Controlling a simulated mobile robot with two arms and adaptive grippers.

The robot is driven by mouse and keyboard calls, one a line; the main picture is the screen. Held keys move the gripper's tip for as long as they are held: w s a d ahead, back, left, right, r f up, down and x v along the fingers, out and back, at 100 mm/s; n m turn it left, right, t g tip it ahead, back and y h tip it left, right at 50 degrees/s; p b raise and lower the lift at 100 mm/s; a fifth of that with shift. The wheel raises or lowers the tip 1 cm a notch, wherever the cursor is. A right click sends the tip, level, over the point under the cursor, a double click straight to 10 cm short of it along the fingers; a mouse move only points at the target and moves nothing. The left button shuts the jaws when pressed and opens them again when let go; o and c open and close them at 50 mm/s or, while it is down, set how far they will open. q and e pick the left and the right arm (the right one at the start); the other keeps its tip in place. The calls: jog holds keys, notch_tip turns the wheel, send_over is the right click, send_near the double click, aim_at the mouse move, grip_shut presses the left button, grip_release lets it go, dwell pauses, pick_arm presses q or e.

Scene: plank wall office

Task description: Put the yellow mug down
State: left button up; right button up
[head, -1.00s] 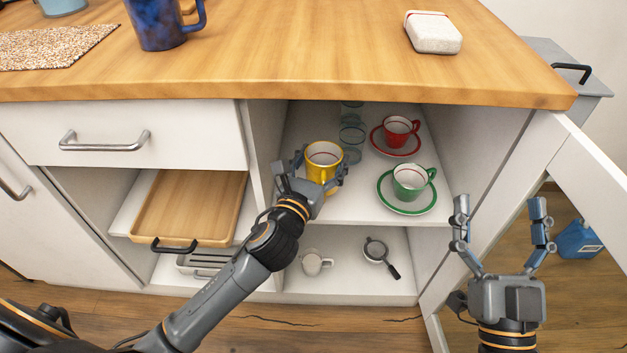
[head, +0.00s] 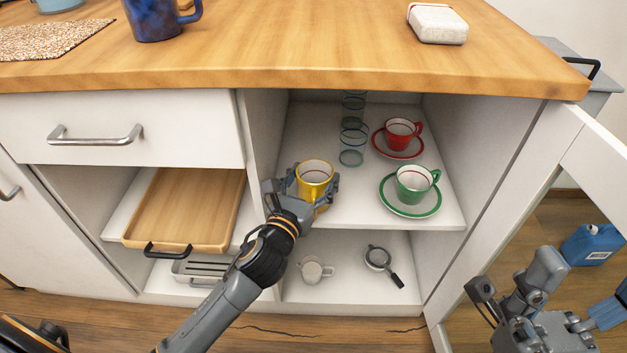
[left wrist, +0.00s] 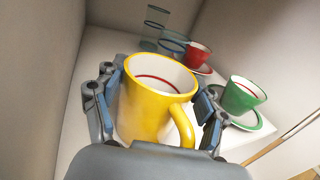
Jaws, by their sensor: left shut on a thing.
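The yellow mug (head: 314,174) is upright between the fingers of my left gripper (head: 303,186), at the front left of the cabinet's upper shelf (head: 350,203). The gripper is shut on it. In the left wrist view the mug (left wrist: 155,95) fills the space between the fingers, its handle towards the camera. Whether its base touches the shelf is hidden by the gripper. My right gripper (head: 585,310) is at the lower right, in front of the open cabinet door, partly cut off; its opening is unclear.
A green cup (head: 414,181) on a saucer stands right of the mug, a red cup (head: 401,132) on a saucer behind it. Clear glasses (head: 352,140) stand at the back. A white jug (head: 312,268) and a strainer (head: 378,257) are on the lower shelf.

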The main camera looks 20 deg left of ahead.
dwell(0.3)
pick_arm(q)
jog(key=o, duration=1.1)
jog(key=shift+f, duration=0.1)
